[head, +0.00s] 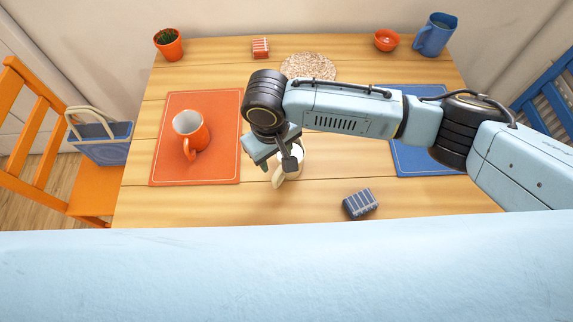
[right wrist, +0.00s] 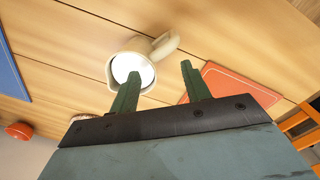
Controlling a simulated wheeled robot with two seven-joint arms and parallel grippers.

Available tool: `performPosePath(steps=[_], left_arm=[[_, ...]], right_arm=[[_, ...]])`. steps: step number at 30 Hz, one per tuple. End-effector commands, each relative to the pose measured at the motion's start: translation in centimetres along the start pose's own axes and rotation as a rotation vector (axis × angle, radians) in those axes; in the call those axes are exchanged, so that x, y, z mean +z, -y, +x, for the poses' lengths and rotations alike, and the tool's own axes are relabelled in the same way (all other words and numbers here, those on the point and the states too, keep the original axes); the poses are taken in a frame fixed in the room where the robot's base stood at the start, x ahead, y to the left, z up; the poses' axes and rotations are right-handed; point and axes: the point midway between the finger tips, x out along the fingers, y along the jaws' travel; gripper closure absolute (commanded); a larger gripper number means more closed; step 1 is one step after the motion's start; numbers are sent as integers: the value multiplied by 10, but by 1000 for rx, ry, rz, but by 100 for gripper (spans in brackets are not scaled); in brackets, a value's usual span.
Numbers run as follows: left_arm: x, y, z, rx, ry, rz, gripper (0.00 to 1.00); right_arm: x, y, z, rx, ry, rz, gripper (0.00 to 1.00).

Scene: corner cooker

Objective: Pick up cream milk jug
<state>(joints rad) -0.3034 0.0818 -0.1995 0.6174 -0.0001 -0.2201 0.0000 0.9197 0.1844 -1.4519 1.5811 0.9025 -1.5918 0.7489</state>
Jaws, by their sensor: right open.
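The cream milk jug (head: 315,161) stands on the bare wood between the two placemats in the head view, partly hidden by my right gripper (head: 276,164). Its handle points toward the front left. In the right wrist view the jug (right wrist: 140,47) shows its white inside and its handle. My right gripper (right wrist: 160,72) is open and empty. One finger overlaps the jug's opening in that view, and the other is on the handle side. I cannot tell whether a finger touches the jug. My left gripper is not in view.
An orange mug (head: 188,132) stands on the orange placemat (head: 215,165). A dark striped box (head: 360,204) lies at the front right. A blue placemat (head: 425,160) is under my right arm. A blue jug (head: 435,35) and an orange bowl (head: 386,40) stand at the back right.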

Motion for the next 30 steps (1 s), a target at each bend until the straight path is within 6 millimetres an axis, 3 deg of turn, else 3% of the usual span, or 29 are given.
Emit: performPosePath(steps=[8,18,26,30], left_arm=[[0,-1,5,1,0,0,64],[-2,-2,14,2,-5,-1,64],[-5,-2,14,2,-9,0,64],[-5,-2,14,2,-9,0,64]], right_arm=[[0,0,24,0,-1,-1,53],[2,-3,69,-1,-1,-1,53],[2,-3,72,-1,-2,-2,53],[2,-3,71,-1,-2,-1,68]])
